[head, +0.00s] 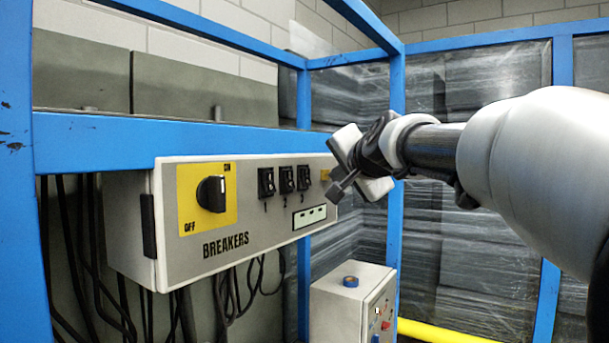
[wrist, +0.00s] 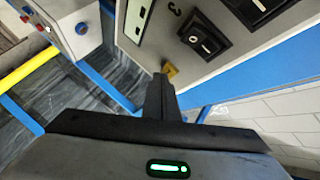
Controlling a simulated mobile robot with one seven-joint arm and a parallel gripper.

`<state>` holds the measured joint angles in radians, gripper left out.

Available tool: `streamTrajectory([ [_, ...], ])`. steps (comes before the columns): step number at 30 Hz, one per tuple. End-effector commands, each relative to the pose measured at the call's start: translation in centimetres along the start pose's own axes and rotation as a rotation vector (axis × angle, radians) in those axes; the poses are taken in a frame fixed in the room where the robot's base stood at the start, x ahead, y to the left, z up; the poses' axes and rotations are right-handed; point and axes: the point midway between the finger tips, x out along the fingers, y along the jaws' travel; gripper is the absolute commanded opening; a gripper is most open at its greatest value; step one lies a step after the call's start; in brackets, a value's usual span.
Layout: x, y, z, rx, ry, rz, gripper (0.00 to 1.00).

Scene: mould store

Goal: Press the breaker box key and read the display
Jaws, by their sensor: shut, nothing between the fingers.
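The breaker box (head: 270,222) is a grey box on the blue frame, lettered BREAKERS. A small yellow key (head: 325,175) sits at its right end; it also shows in the wrist view (wrist: 170,72). The pale display (head: 309,216) lies below it with short dark dashes; its edge shows in the wrist view (wrist: 138,20). My gripper (head: 338,192) is shut and empty, its fingertips close to the yellow key. In the wrist view the fingertips (wrist: 160,82) overlap the key's lower left edge; I cannot tell whether they touch it.
Three black rocker switches (head: 285,180) and a black rotary knob (head: 212,194) on a yellow plate are on the same face. A smaller grey box (head: 340,312) with a blue top button stands below. Blue posts (head: 396,130), hanging cables (head: 235,295) and a yellow rail (head: 440,331) are nearby.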

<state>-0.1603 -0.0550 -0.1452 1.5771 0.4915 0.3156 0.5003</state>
Motion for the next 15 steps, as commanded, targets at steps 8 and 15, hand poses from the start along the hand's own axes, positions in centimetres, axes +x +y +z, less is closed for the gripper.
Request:
streamTrajectory([
  [8,-0.12,0.20,-0.03,-0.001,0.000,0.000,0.00],
  [15,-0.90,0.86,-0.54,0.000,0.000,0.000,0.00],
])
